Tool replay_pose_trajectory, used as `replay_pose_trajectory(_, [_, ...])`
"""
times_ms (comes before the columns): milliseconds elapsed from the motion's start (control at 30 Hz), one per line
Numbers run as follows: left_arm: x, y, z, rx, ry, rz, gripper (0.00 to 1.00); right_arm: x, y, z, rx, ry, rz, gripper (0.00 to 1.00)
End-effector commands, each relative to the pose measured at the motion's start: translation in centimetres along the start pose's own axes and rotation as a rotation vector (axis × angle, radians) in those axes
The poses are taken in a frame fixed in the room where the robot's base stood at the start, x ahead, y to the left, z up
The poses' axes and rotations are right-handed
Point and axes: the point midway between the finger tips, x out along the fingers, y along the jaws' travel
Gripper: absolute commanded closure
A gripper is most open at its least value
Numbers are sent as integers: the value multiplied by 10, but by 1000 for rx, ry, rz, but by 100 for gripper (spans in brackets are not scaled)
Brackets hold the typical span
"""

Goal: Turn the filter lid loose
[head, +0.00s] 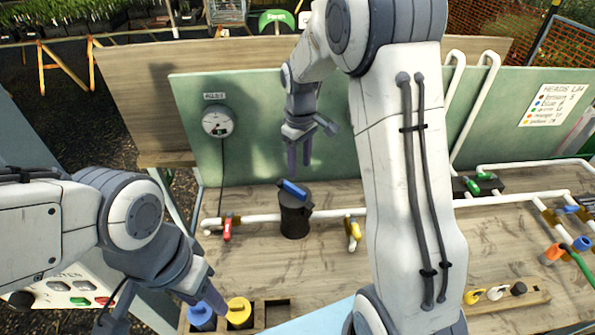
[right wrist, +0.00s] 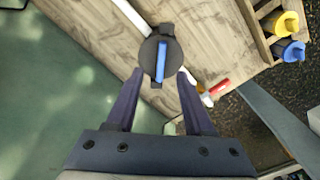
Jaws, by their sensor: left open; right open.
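The filter (head: 295,220) is a dark upright cylinder in the white pipe line on the bench. Its round dark lid (right wrist: 148,55) carries a raised blue bar (head: 292,191), which also shows in the right wrist view (right wrist: 161,62). My right gripper (head: 298,168) points down above the lid, open and empty, apart from it in the head view. In the right wrist view its fingertips (right wrist: 160,73) lie either side of the lid's near edge, with the blue bar lengthwise between them. My left gripper (head: 160,315) is open and empty at the lower left, near the bench's front corner.
A red valve handle (head: 227,228) and a yellow one (head: 354,234) flank the filter on the pipe. Blue (head: 201,316) and yellow (head: 239,312) knobbed pieces stand in a wooden rack at the front. A green board with a gauge (head: 217,121) rises behind.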

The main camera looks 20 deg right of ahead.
Motion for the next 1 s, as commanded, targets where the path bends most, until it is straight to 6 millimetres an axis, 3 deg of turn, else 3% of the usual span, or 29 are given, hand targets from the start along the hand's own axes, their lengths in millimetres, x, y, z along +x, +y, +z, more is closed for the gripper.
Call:
replay_pose_trajectory(300, [-19,1,-1,3,0,0,50,55,-4,0,-2,-6,-4,48])
replay_pose_trajectory(500, [-26,2,-1,4,0,0,50,80,-3,-1,-2,-3,-2,48])
replay_pose_trajectory(900, [-27,2,-2,5,0,0,50,90,-3,-1,-2,0,-1,48])
replay_pose_trajectory(933, [-27,2,-2,5,0,0,50,90,-3,-1,-2,0,-1,51])
replay_pose_trajectory(1000, [-27,2,-2,5,0,0,50,90,-3,-1,-2,0,-1,78])
